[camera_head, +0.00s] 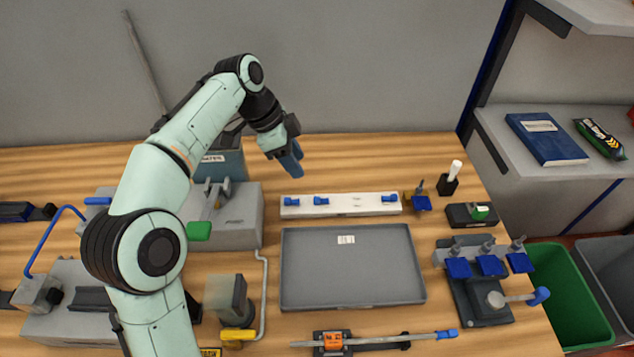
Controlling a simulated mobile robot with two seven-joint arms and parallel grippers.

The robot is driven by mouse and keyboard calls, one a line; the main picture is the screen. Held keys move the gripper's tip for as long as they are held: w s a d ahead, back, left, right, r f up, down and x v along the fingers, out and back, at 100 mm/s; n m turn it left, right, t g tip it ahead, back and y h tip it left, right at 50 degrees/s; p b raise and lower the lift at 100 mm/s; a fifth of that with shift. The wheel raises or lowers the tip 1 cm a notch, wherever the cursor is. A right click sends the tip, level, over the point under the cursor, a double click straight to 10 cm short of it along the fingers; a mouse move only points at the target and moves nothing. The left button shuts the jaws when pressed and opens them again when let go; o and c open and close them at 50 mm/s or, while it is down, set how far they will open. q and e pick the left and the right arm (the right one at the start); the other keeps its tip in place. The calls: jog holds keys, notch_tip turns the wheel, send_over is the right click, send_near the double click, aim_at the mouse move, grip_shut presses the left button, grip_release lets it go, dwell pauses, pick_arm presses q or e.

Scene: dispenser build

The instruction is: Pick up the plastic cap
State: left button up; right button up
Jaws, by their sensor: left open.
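A white strip (340,206) lies on the wooden table behind the grey tray. Small blue plastic pieces sit on it: two toward its left end (291,200) (321,200) and one near its right end (389,198). They look like caps, but they are too small to tell for sure which is the plastic cap. My left gripper (292,165) is open, with blue fingers pointing down, above and behind the left end of the strip. It appears apart from the blue pieces. My right gripper is out of view.
An empty grey tray (350,272) fills the table's middle. A grey fixture (235,228) and a dark bin (222,165) stand left of the strip. A stand with blue-tipped parts (480,300) is at right, beside a green bin (568,300). A rod (390,340) lies in front.

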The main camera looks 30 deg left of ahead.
pick_arm(q)
jog(key=b, duration=0.2)
send_near(322, 203)
jog(key=shift+d+f, duration=0.1)
jog(key=shift+d, duration=0.1)
jog(key=shift+x, duration=3)
jog(key=shift+a, duration=0.15)
jog(key=shift+c, duration=0.3)
grip_shut()
